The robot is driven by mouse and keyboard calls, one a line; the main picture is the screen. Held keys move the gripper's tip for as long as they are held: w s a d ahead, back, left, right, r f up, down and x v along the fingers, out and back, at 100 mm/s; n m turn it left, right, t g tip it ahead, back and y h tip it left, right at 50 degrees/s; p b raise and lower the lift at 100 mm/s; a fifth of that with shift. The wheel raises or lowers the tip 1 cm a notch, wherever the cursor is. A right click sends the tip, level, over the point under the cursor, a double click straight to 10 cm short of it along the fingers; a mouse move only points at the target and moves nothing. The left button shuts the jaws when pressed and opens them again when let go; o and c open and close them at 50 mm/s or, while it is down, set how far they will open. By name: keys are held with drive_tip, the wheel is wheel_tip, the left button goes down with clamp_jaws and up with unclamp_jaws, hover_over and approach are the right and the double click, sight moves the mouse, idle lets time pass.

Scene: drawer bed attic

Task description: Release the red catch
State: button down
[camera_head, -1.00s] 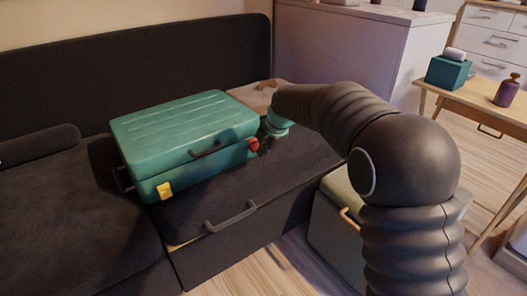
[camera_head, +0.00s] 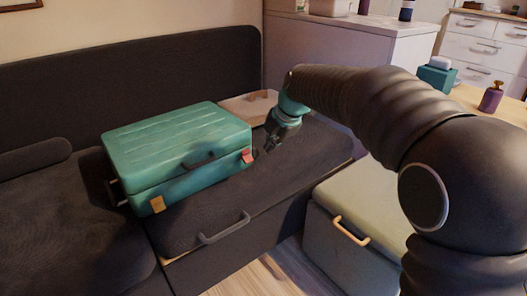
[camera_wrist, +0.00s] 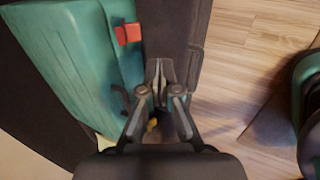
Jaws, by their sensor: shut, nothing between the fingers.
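The green suitcase (camera_head: 178,150) lies shut on the dark sofa seat. The red catch (camera_head: 247,156) is on its front face near the right corner; it also shows in the wrist view (camera_wrist: 131,33) at the case's edge. I cannot tell for certain whether the catch is latched or flipped. An orange-yellow catch (camera_head: 157,204) is at the front left. My gripper (camera_head: 270,147) is shut and empty, just right of the red catch and apart from it. In the wrist view my gripper's fingertips (camera_wrist: 161,67) are together beside the case, over the dark seat.
A dark handle (camera_head: 199,161) is on the suitcase front. The seat's drawer has a grey handle (camera_head: 224,229). A grey-green box (camera_head: 355,220) with a light handle stands at the right. A table (camera_head: 480,101) holds a teal box and a purple bottle.

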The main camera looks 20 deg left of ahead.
drive_tip(key=shift+v, duration=1.05)
drive_tip(key=shift+d+f, duration=0.1)
drive_tip(key=shift+d, duration=0.1)
